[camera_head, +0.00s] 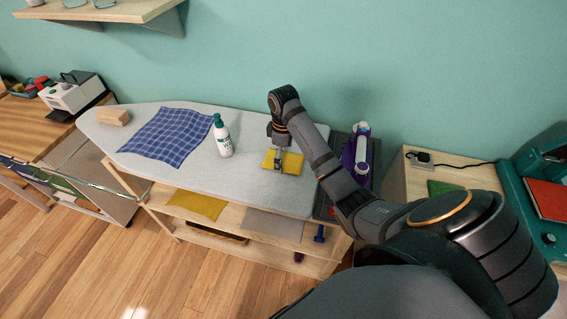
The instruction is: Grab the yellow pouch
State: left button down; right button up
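The yellow pouch (292,161) lies flat on the grey ironing board (245,180), toward its right end. My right arm reaches over from the lower right, and my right gripper (279,172) points down at the pouch. Its fingertips are over or against the pouch's left-middle part and hide some of it. The fingers are small and dark here, so whether they grip the fabric cannot be told. My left gripper is not in view.
A white bottle with a green top (223,140) stands left of the pouch. A blue checked cloth (168,136) and a wooden block (113,117) lie farther left. Another yellow cloth (196,205) lies on the shelf below. A purple item (357,152) stands right of the board.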

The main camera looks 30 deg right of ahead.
jog(key=c, duration=1.3)
jog(key=shift+o, duration=0.2)
